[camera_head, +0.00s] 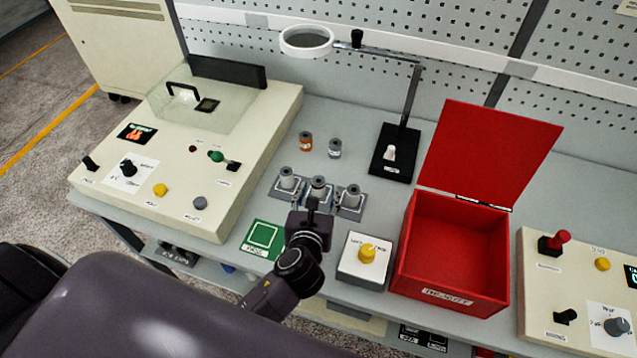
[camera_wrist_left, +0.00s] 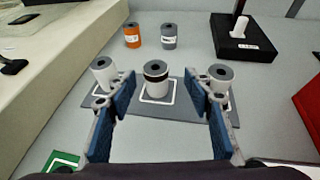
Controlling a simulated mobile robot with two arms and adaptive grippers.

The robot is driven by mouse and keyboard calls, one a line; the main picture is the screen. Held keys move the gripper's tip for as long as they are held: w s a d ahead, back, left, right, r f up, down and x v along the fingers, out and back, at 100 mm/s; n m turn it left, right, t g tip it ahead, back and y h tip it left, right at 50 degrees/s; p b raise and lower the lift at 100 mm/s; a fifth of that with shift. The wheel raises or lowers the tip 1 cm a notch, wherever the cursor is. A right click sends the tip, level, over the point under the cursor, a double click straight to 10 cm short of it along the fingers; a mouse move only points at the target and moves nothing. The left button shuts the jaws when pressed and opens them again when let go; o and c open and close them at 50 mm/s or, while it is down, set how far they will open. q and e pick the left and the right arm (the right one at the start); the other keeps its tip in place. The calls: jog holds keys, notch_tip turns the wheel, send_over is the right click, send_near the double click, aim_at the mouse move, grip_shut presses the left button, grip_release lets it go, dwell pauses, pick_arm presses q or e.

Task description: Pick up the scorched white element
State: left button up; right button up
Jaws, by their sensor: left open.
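Three white spools stand in a row on grey pads with white square outlines. The middle one, the scorched white element (camera_wrist_left: 156,80), has a dark brown band near its top; it also shows in the head view (camera_head: 318,186). The left white spool (camera_wrist_left: 104,73) and right white spool (camera_wrist_left: 220,76) look clean. My left gripper (camera_head: 311,206) is open and empty, just in front of the middle spool. In the left wrist view its blue-padded fingers (camera_wrist_left: 160,105) are spread to either side of that spool, apart from it. My right gripper is not in view.
Behind the row stand an orange spool (camera_head: 305,141) and a grey spool (camera_head: 335,148). A black magnifier stand (camera_head: 378,171) holds a white piece (camera_head: 391,153). An open red box (camera_head: 452,290) and a yellow-knob box (camera_head: 350,272) are right. A green pad (camera_head: 252,253) lies left.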

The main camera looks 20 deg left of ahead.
aim_at(317, 189)
pick_arm(q)
jog(key=w+f, duration=0.1)
jog(key=w+a+f, duration=0.1)
jog(key=shift+w+a+p, duration=0.1)
jog(key=shift+w+p, duration=0.2)
jog(key=shift+x, duration=1.15)
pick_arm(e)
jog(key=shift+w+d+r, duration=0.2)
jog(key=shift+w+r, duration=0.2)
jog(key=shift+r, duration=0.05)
pick_arm(q)
jog(key=shift+c, duration=0.2)
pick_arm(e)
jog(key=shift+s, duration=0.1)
pick_arm(q)
jog(key=c, duration=1.2)
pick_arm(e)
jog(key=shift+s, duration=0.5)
